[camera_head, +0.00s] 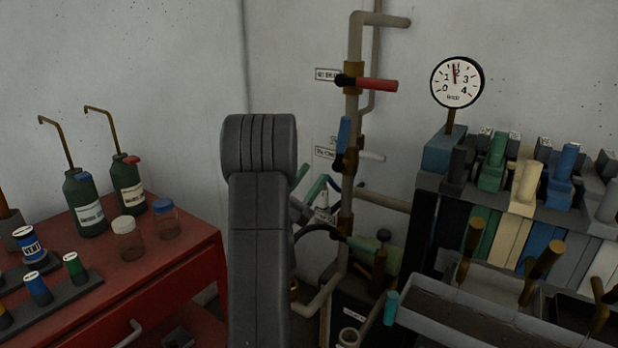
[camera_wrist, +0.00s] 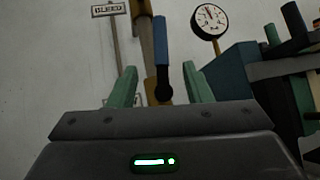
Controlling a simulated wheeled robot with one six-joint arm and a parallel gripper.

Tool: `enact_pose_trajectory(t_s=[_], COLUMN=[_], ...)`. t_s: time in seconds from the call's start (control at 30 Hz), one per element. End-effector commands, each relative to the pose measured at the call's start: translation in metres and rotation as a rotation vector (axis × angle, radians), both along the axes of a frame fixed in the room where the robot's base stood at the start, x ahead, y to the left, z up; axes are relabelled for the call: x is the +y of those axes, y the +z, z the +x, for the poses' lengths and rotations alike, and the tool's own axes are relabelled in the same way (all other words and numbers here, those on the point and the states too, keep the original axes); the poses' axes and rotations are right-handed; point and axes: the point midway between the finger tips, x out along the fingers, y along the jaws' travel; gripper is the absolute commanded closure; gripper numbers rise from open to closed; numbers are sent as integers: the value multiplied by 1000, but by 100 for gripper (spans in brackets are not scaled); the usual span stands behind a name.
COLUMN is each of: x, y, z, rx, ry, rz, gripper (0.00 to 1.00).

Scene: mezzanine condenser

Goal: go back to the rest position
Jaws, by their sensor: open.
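My gripper shows in the wrist view (camera_wrist: 160,90) with its two green fingers apart and nothing between them on either finger. Behind the gap stand a brown pipe and a blue-handled valve (camera_wrist: 161,45). In the head view my dark arm rises in the middle and hides part of the wall and pipes. The green fingers show partly to the right of the arm, near the foot of the vertical pipe (camera_head: 346,205). The blue valve handle (camera_head: 344,134) is upright on that pipe, above the fingers.
A red-handled valve (camera_head: 377,85) points right on the pipe. A round gauge (camera_head: 457,82) stands above a rack of coloured levers (camera_head: 527,182). A grey trough (camera_head: 470,318) is at lower right. A red cabinet (camera_head: 185,262) at left carries green bottles (camera_head: 84,203) and jars (camera_head: 165,219).

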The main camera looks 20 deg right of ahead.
Motion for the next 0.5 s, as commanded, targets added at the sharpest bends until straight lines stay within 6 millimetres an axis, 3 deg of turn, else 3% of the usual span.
enact_pose_trajectory(t_s=[0.27, 0.5], x=[-16, -48], y=[17, 50], z=[5, 18], rx=[-2, -4], ry=[-4, -4], rz=[1, 0], gripper=[55, 55])
